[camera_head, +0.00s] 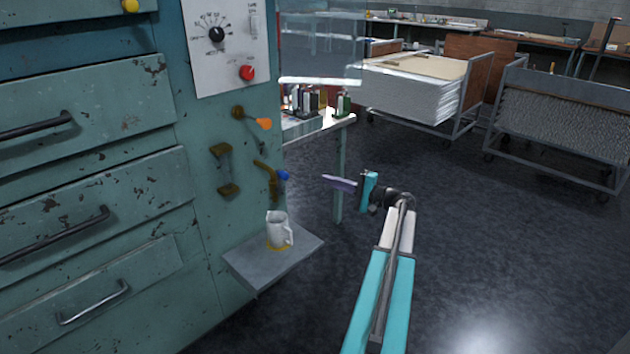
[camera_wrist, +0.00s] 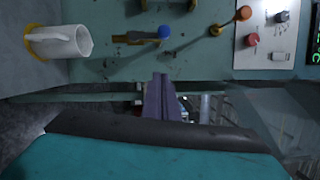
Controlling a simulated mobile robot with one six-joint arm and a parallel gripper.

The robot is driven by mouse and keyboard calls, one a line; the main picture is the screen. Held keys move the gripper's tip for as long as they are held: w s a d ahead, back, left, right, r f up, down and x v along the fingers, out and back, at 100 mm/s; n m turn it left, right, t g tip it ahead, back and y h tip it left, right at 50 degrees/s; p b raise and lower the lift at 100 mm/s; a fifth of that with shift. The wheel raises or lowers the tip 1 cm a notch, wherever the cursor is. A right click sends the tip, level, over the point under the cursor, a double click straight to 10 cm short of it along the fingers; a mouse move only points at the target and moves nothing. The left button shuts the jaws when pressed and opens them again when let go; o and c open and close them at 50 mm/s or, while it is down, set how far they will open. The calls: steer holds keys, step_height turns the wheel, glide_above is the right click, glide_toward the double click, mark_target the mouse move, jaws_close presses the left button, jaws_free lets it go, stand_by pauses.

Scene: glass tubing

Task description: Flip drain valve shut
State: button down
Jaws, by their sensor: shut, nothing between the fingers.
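A brass tap (camera_head: 270,183) with a blue knob (camera_head: 284,176) sticks out of the green cabinet front, above a white jug (camera_head: 278,232). The tap also shows in the wrist view (camera_wrist: 135,39), with its blue knob (camera_wrist: 164,32). A second brass valve (camera_head: 248,114) with an orange handle (camera_head: 264,124) sits higher; it is at the top of the wrist view (camera_wrist: 243,13). No label tells which one is the drain valve. My gripper (camera_head: 325,179) is shut and empty, to the right of the blue knob and apart from it. Its purple fingers (camera_wrist: 162,80) point toward the cabinet.
The jug stands on a small grey shelf (camera_head: 262,262) below the tap. A brass bracket (camera_head: 224,170) is left of the tap. A control panel (camera_head: 226,45) with a dial and red knob is above. Carts (camera_head: 555,125) stand behind; the floor right of my arm is clear.

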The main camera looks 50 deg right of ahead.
steer(key=w+a+r+b, duration=0.1)
steer(key=w+a, duration=0.5)
steer(key=w, duration=0.3)
steer(key=shift+w, duration=0.2)
stand_by(0.4)
